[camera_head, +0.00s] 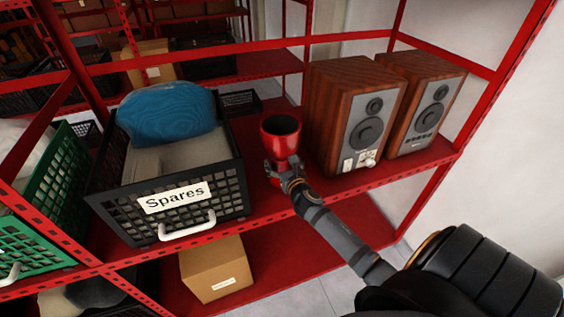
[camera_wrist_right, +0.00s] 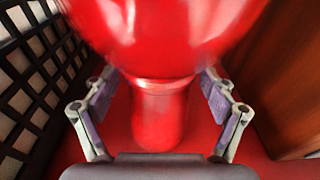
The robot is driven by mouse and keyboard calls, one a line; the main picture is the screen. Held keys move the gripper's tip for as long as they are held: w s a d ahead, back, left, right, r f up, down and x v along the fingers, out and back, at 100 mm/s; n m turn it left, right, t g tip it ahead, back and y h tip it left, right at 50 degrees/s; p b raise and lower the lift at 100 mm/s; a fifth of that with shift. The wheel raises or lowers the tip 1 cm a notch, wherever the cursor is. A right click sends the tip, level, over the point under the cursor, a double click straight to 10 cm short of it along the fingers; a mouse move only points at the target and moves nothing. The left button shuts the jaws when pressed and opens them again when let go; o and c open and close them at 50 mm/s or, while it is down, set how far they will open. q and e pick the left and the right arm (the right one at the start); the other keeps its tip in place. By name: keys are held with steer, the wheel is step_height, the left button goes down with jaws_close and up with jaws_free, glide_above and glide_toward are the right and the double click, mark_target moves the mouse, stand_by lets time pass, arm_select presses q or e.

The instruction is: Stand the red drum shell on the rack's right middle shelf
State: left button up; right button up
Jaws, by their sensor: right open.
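The red drum shell (camera_head: 281,137) is goblet-shaped and stands upright on the red rack shelf (camera_head: 262,203), between the black basket and the speakers. Its open bowl faces up. In the right wrist view the shell's narrow stem (camera_wrist_right: 158,112) stands between the two fingers, with the wide bowl (camera_wrist_right: 160,35) above. My right gripper (camera_head: 284,172) is at the stem from the front; it also shows in the right wrist view (camera_wrist_right: 160,98). Its fingers are open, one on each side, with gaps to the stem. My left gripper is not in view.
A black basket (camera_head: 120,208) labelled Spares, holding a blue bundle (camera_head: 165,112), is close on the left. Two wooden speakers (camera_head: 352,110) stand close on the right. A cardboard box (camera_head: 214,268) sits on the shelf below. A red rail (camera_head: 240,47) crosses behind.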

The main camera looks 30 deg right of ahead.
steer(key=shift+s+r, duration=0.1)
steer(key=shift+r, duration=0.05)
steer(key=b+v, duration=0.2)
steer(key=v, duration=0.9)
steer(key=shift+s+a+r, duration=0.2)
steer(key=shift+s, duration=0.15)
